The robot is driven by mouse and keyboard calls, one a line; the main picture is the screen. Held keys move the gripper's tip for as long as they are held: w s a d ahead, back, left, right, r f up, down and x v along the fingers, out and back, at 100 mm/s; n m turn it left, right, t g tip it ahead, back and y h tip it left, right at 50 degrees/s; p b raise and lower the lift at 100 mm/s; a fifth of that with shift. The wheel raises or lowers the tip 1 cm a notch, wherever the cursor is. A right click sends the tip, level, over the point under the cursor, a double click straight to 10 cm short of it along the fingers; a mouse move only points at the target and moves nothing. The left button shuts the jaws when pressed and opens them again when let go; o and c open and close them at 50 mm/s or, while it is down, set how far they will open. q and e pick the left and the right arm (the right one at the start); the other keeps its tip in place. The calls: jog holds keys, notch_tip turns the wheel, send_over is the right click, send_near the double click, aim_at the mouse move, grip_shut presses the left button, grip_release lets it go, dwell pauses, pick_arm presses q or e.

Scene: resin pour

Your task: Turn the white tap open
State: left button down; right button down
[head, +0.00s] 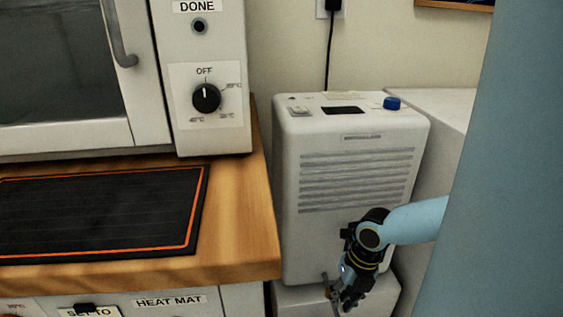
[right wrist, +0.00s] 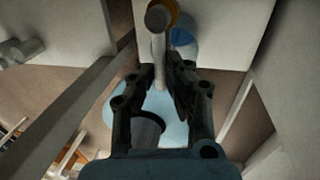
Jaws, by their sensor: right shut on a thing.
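The white tap (right wrist: 158,42) shows in the right wrist view as a pale lever with a rounded end, with an orange-brown ring behind it. My right gripper (right wrist: 163,72) is shut on the lever, its dark fingers on either side. In the head view my right gripper (head: 342,297) is low at the front of the white dehumidifier (head: 350,235), by its lower edge. The tap is mostly hidden there by the gripper, so its angle is hard to judge. My left gripper is in neither view.
A wooden counter (head: 235,250) with a black heat mat (head: 100,215) stands left of the dehumidifier. A white oven with a black dial (head: 206,98) stands on it. A blue cap (head: 392,103) is on the dehumidifier's top. A white cabinet side (head: 445,115) is close at the right.

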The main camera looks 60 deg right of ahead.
dwell(0.4)
jog(key=c, duration=1.4)
grip_release()
jog(key=shift+o, duration=0.2)
jog(key=shift+s+d+r, duration=0.1)
jog(key=shift+d+r, duration=0.05)
jog(key=shift+r, duration=0.25)
notch_tip(320, 180, up, 11)
jog(key=s+d, duration=0.1)
jog(key=shift+s, duration=0.3)
jog(key=shift+f, duration=0.1)
